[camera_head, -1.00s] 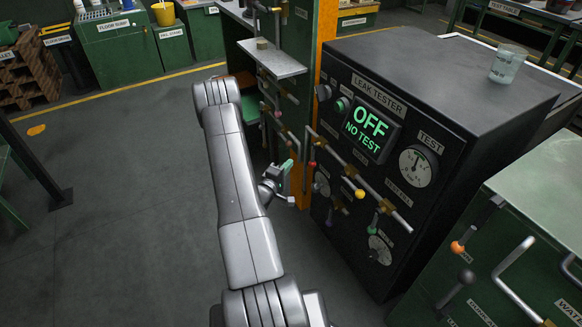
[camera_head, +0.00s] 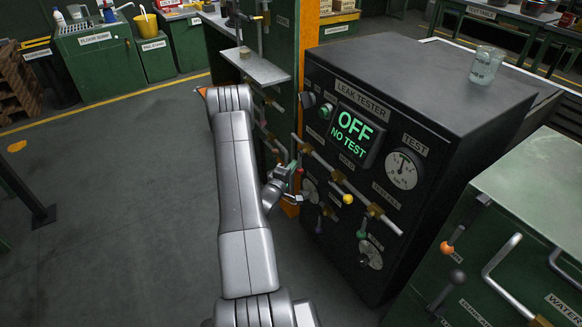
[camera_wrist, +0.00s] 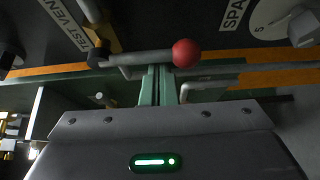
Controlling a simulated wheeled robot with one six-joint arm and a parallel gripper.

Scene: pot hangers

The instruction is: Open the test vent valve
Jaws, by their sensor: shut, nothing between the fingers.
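The test vent valve shows in the wrist view as a grey lever (camera_wrist: 140,56) with a red ball (camera_wrist: 186,53) at its right end. A brass body is at its left end, beside a "TEST VENT" label (camera_wrist: 66,27). My gripper (camera_wrist: 158,82) is shut and empty, with its green fingertips right at the lever's middle. I cannot tell whether they touch it. In the head view my gripper (camera_head: 291,168) is at the left edge of the black leak tester (camera_head: 330,160), by the red knob (camera_head: 299,170). The tester's screen (camera_head: 355,128) reads "OFF NO TEST".
A yellow-knobbed lever (camera_head: 348,199) and a green-knobbed one (camera_head: 362,234) are on pipework to the right. A green cabinet with an orange-knobbed lever (camera_head: 447,247) stands at the lower right. An orange post (camera_head: 309,35) rises behind my gripper.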

